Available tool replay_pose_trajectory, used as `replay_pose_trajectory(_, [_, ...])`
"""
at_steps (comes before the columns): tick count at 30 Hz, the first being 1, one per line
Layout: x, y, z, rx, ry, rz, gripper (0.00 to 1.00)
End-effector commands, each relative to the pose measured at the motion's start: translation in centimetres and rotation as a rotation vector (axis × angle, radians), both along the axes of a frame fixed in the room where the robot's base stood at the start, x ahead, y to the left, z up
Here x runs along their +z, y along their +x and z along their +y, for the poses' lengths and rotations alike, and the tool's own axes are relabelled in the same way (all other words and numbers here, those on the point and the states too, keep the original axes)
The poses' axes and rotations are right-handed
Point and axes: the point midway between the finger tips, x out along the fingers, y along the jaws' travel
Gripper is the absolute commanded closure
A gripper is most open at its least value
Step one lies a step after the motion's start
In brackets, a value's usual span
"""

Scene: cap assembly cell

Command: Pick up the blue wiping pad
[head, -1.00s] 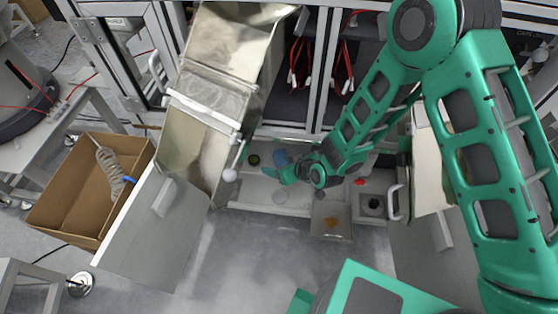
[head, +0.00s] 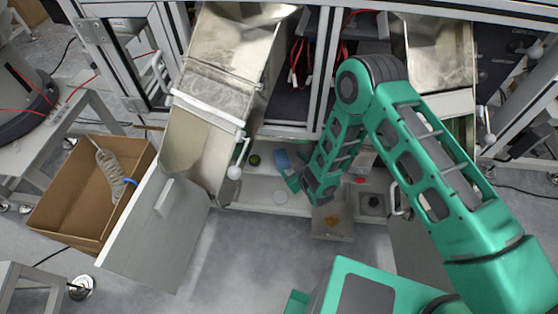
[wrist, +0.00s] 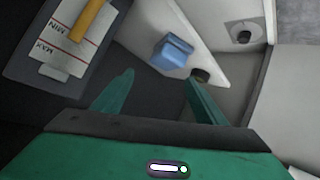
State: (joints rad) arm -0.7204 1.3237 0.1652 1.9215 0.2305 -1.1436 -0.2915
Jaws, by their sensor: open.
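The blue wiping pad (head: 282,158) sits on the pale shelf of the cell in the head view, close to the upper left of my gripper (head: 296,186). In the wrist view the pad (wrist: 172,52) is a small blue block lying beyond my open fingers (wrist: 160,88). It lies between the lines of the two fingers, nearer the right one. The fingers are apart with nothing between them, and they do not appear to touch the pad. My arm hides part of the shelf to the right in the head view.
A small dark round item (head: 254,160) stands left of the pad; a metal chute (head: 200,130) rises farther left. A grey box with an orange patch (head: 333,222) and a red button (head: 360,180) lie right. The wrist view shows a panel marked MIN and MAX (wrist: 62,40).

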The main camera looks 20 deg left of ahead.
Motion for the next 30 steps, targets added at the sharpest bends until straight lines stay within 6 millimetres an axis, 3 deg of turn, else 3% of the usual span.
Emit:
replay_pose_trajectory(6, [-2.3,0.7,0.8,-0.141,0.154,0.049,0.34])
replay_pose_trajectory(13, [-3.4,1.2,1.3,-0.25,0.298,0.088,0.34])
replay_pose_trajectory(19, [-3.8,1.8,1.8,-0.279,0.34,0.096,0.34])
replay_pose_trajectory(30, [-5.6,5.3,4.2,-0.28,0.341,0.096,0.34])
